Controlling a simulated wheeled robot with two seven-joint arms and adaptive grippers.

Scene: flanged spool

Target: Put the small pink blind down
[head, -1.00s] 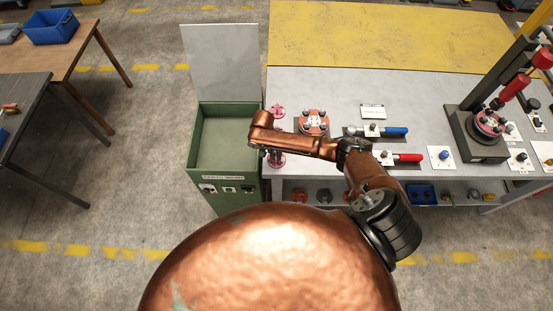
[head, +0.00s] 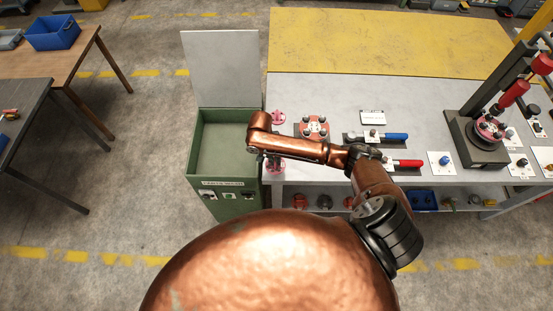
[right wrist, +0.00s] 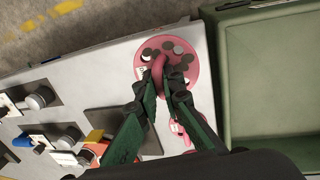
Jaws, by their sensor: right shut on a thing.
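The small pink blind (right wrist: 159,68) shows in the right wrist view as a pink loop between my fingertips, over a round pink disc with several dark and light studs. In the head view its pink edge (head: 276,168) shows under my right gripper (head: 268,160), at the bench's front left corner. My right gripper (right wrist: 166,82) is shut on the pink loop. I cannot tell whether the disc touches the bench top. A second pink flanged part (head: 277,115) stands farther back, partly hidden in the wrist view. My left gripper is not in view.
A green cabinet (head: 190,150) with a raised lid stands close left of the bench (head: 345,95). A red flanged part (head: 313,127), blue-handled (head: 396,137) and red-handled (head: 407,163) tools and a press (head: 478,140) occupy the bench to the right.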

